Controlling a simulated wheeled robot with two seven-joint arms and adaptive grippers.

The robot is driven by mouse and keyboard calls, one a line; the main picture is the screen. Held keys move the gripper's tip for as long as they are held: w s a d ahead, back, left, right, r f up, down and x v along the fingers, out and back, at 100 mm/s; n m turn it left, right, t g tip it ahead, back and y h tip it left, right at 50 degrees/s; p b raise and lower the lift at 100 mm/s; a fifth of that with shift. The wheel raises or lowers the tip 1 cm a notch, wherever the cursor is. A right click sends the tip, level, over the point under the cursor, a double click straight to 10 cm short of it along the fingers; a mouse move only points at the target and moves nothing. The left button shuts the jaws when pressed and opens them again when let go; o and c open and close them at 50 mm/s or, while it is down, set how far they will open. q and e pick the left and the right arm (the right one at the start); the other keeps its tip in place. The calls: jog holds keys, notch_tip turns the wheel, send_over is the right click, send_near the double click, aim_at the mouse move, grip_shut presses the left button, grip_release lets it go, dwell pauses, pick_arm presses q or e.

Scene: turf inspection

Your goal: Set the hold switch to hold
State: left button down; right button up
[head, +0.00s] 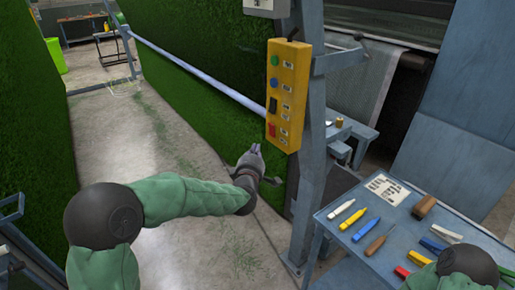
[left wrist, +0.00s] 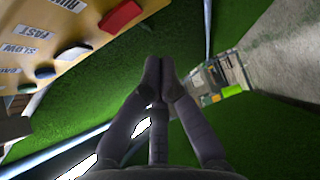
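The yellow control box (head: 287,95) hangs on a grey post. It carries a green button (head: 275,60), a blue button (head: 274,83), a black switch (head: 273,105) and a red switch (head: 271,130) at the bottom. In the left wrist view the red switch (left wrist: 122,15) is near a RUN label, and the black switch (left wrist: 75,52) is near FAST and SLOW labels. No HOLD label is readable, and I cannot tell the red switch's position. My left gripper (head: 255,149) is just below and left of the box, fingertips together (left wrist: 159,62), empty and apart from the switches. My right gripper is out of view.
A blue-grey cart (head: 342,243) with several tools and a paper sheet stands at right. A green turf wall (head: 195,70) with a long rail (head: 200,75) runs behind the box. Open concrete floor (head: 115,130) lies at left.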

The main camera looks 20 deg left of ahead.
pick_arm(q)
jog(key=s+d, duration=0.1)
jog(key=s, duration=0.5)
jog(key=shift+s+f, duration=0.4)
jog(key=s+d+f+m+g+h, duration=0.1)
jog(key=s+d+f+m+g, duration=0.15)
jog(key=f, duration=0.85)
jog(key=s+d+f+m+g+h, duration=0.1)
jog(key=s+f+m+g+h, duration=0.2)
jog(key=f, duration=0.7)
jog(key=s+d+f+m+g, duration=0.1)
jog(key=s+f+m+g, duration=0.25)
jog(key=f, duration=0.75)
jog(key=s+d+f+m+g, duration=0.1)
jog(key=s+f+m+g, duration=0.1)
jog(key=s+f, duration=0.3)
jog(key=s+d+f+m+g+h, duration=0.1)
jog(key=s+d+f+m+g, duration=0.1)
jog(key=s, duration=0.8)
jog(key=s+d+f+m+g+h, duration=0.1)
jog(key=s+f+m+g, duration=0.2)
jog(key=s+f, duration=0.4)
jog(key=shift+s+d+f+m+g, duration=0.3)
jog(key=shift+s+d+f+g, duration=0.15)
jog(key=shift+s, duration=0.3)
jog(key=shift+r, duration=0.1)
